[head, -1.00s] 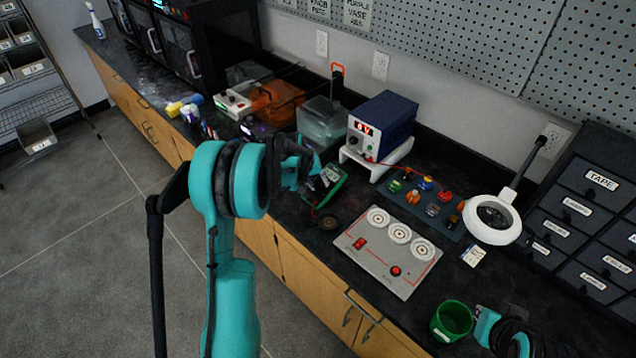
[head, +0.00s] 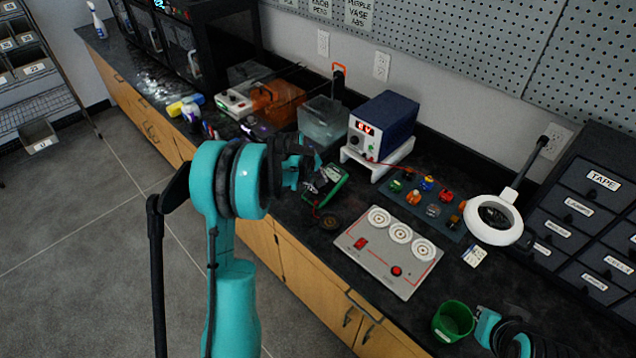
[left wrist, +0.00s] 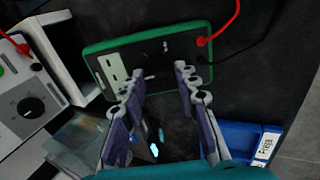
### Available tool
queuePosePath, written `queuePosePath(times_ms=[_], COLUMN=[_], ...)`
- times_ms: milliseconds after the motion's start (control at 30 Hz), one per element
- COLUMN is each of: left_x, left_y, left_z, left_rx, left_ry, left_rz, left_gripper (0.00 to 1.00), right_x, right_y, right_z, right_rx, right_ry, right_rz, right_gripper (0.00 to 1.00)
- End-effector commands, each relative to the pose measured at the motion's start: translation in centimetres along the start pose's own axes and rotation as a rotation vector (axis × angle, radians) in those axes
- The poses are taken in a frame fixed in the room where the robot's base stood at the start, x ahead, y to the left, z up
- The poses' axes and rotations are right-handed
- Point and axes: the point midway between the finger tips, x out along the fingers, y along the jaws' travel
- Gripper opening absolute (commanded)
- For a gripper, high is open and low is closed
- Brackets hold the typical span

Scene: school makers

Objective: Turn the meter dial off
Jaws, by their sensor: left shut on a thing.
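The meter is a green-cased multimeter (head: 337,187) lying on the black bench, with red and black leads. In the left wrist view its green rim and dark face (left wrist: 150,52) lie just beyond my fingers. My left gripper (left wrist: 160,80) is over the lower part of the meter's face, its fingers on either side of the dark dial area. It is shut on what appears to be the dial, which is mostly hidden, so its pointer setting cannot be read. In the head view the left gripper (head: 312,172) covers part of the meter. Part of my right arm's end (head: 487,326) shows at lower right; its fingers are unclear.
A blue power supply (head: 385,122) on a white stand is behind the meter. A grey panel (head: 378,268) with three round sockets lies to the right. A green cup (head: 452,321) stands near the front edge. A blue bin (left wrist: 240,140) shows in the left wrist view.

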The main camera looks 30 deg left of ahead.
Motion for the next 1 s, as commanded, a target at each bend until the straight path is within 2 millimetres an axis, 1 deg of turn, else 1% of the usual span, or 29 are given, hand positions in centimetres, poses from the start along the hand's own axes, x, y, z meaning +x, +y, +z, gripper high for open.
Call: queuePosePath(times_ms=[500, 533, 567, 600, 867, 1000], left_x=[0.02, 0.02, 0.02, 0.01, -0.02, -0.87], left_y=[-0.06, -0.06, -0.05, -0.05, -0.03, -0.01], left_z=[0.01, 0.01, 0.01, 0.01, 0.00, -0.02], left_rx=[-0.019, -0.019, -0.019, -0.019, -0.018, -0.018], left_ry=[0.000, -0.001, -0.001, 0.000, 0.000, 0.000], left_rz=[-0.002, -0.002, -0.002, -0.002, -0.001, -0.001], left_gripper=[0.02, 0.39, 0.47, 0.52, 0.52, 0.52], right_x=[0.01, 0.01, 0.01, 0.01, 0.01, 0.00], right_y=[0.00, 0.00, 0.00, 0.00, 0.00, 0.00], right_z=[0.01, 0.01, 0.01, 0.01, 0.00, 0.00], right_rx=[0.000, 0.000, 0.000, 0.000, 0.000, 0.000], right_ry=[0.000, 0.000, 0.000, 0.000, 0.000, 0.000], right_rz=[0.000, 0.000, 0.000, 0.000, 0.000, 0.000], right_gripper=[0.00, 0.00, 0.00, 0.00, 0.00, 0.00])
